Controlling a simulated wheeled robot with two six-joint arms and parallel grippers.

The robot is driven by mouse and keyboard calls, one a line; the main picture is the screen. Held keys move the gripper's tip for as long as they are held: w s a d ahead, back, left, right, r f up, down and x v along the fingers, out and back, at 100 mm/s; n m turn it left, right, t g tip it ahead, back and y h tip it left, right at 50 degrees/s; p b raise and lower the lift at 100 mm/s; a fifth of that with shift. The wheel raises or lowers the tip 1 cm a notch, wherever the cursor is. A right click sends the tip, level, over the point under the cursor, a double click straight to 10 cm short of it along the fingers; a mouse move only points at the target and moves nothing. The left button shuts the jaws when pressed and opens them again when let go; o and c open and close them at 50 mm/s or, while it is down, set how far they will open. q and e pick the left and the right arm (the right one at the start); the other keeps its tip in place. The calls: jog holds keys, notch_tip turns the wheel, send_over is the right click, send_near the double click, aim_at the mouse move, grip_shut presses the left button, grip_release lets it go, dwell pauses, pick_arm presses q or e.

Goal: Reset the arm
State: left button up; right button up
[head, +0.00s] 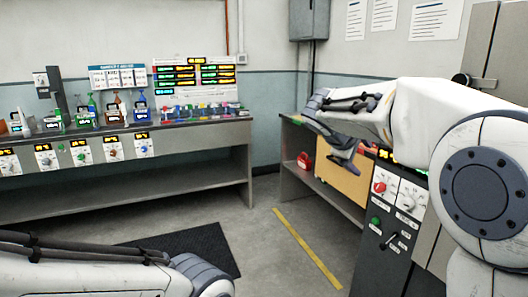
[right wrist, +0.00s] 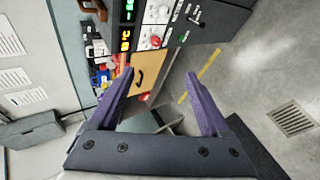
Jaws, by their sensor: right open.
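My right arm reaches in from the right in the head view. Its gripper (head: 345,163) hangs in the air in front of the right-hand bench. In the right wrist view the right gripper (right wrist: 156,76) has its two purple fingers wide apart, with nothing between them. My left arm (head: 90,265) lies low across the bottom left of the head view. The left gripper itself is outside the frame.
A grey control cabinet (head: 383,238) with knobs and lit displays stands near my right arm. A long bench (head: 193,146) with bottles and dials runs along the back wall. An orange-tan panel (head: 343,181) is on the right-hand bench. The floor (head: 262,250) between is clear, with a dark mat.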

jog(key=s+a+f+g+y, duration=0.3)
jog(key=s+a+f+y, duration=0.3)
jog(key=s+a+f, duration=1)
jog(key=s+a+f+m+g+y, duration=0.1)
jog(key=s+a+f+g, duration=0.15)
jog(key=s, duration=0.75)
jog(key=s+a+f+g+y, duration=0.15)
jog(key=s+f, duration=0.25)
jog(key=s, duration=0.7)
notch_tip(320, 180, up, 19)
jog(key=p, duration=1.9)
jog(key=shift+w+d+f+m+g, duration=0.15)
jog(key=shift+w+d+m+g, duration=0.15)
jog(key=shift+d, duration=0.15)
